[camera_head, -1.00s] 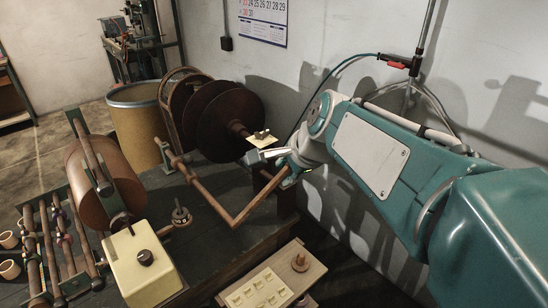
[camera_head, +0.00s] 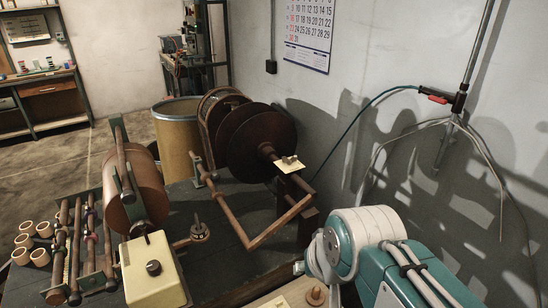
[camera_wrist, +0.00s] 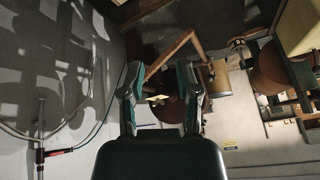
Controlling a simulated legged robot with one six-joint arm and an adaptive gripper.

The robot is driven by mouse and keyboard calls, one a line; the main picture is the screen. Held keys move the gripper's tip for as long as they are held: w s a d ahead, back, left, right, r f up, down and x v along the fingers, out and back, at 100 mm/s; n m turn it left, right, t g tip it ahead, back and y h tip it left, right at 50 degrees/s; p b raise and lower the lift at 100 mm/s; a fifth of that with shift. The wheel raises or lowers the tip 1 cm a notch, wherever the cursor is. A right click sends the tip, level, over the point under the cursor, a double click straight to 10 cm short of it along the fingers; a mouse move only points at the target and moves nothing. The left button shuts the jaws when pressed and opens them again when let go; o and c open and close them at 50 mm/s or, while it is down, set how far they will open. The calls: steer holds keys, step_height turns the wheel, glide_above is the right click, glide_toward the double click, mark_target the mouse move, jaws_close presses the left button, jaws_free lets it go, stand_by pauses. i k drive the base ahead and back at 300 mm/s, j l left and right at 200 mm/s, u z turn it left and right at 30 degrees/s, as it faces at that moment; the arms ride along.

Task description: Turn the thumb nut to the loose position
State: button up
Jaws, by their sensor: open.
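The thumb nut (camera_head: 289,159) is a small dark piece at a cream plate, on the end of the shaft in front of the large brown discs (camera_head: 262,147). Its exact turn angle is too small to tell. In the wrist view the cream plate (camera_wrist: 157,99) shows between and beyond the fingers, partly dim. My gripper (camera_wrist: 158,72) is open and empty, its two teal-edged fingers spread apart with a gap to the plate. In the head view my arm shows at the lower right and the fingers are out of sight.
A brown bent bar (camera_head: 268,232) juts out in front of the shaft. A cream box with a dark knob (camera_head: 153,268) and a brown roll (camera_head: 135,190) stand on the dark bench at the left. The grey wall (camera_head: 400,60) with a hose is close on the right.

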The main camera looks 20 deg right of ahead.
mark_target(293, 159)
steer(key=i+l+u, duration=0.1)
steer(key=l+u, duration=0.15)
steer(key=l, duration=0.25)
steer(key=l+u, duration=0.25)
steer(key=l, duration=0.25)
steer(key=i+l, duration=0.1)
steer(key=l, duration=0.2)
